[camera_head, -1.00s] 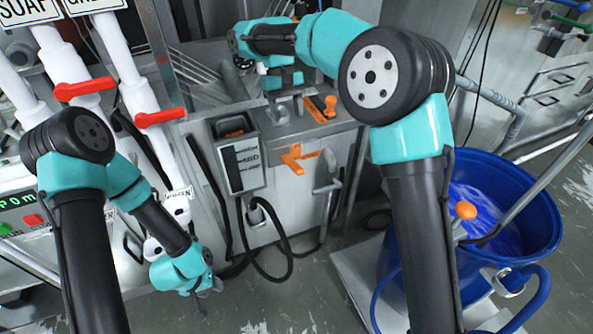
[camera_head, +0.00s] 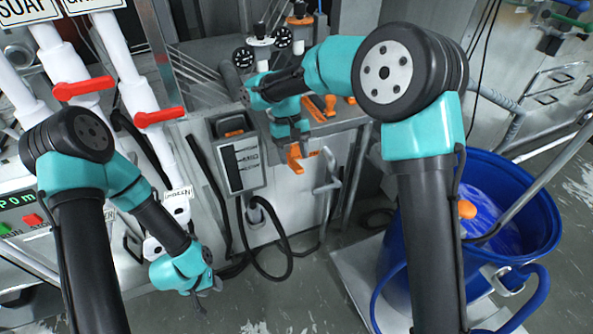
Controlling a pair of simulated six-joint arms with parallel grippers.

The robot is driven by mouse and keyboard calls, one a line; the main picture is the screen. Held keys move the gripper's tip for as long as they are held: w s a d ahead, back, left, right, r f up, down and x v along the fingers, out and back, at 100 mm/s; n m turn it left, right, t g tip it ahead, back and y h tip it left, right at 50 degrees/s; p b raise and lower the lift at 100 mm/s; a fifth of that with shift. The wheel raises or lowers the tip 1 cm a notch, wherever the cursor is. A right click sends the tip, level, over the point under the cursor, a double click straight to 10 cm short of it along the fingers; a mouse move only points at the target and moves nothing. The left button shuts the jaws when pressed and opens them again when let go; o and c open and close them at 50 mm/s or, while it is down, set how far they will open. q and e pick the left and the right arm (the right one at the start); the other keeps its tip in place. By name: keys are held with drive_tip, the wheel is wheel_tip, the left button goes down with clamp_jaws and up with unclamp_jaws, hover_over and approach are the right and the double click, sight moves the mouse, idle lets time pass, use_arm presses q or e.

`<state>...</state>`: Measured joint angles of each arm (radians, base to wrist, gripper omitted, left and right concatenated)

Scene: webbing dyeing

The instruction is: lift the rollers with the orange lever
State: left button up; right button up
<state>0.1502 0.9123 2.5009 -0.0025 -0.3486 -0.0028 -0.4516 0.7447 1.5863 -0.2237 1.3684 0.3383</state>
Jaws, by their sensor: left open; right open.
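An orange lever (camera_head: 296,165) sits on the front panel of the grey machine, partly hidden by my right gripper. My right gripper (camera_head: 293,146) is open and points down at this lever; I cannot tell whether they touch. More orange handles (camera_head: 319,110) lie on the machine's top ledge, partly behind my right arm. Which orange part moves the rollers is not clear from this view. No rollers can be made out for certain. My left gripper (camera_head: 207,288) is open and empty, low over the floor at the left, away from the lever.
A grey control box (camera_head: 237,160) is left of the lever, with a black hose (camera_head: 270,230) below. A bent metal handle (camera_head: 327,180) sticks out to the right. A blue barrel (camera_head: 525,215) stands at right. White pipes with red valve handles (camera_head: 159,116) are at left.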

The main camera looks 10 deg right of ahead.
sight(296, 164)
drive_tip(key=shift+x, duration=2.75)
drive_tip(key=shift+c, duration=0.3)
clamp_jaws()
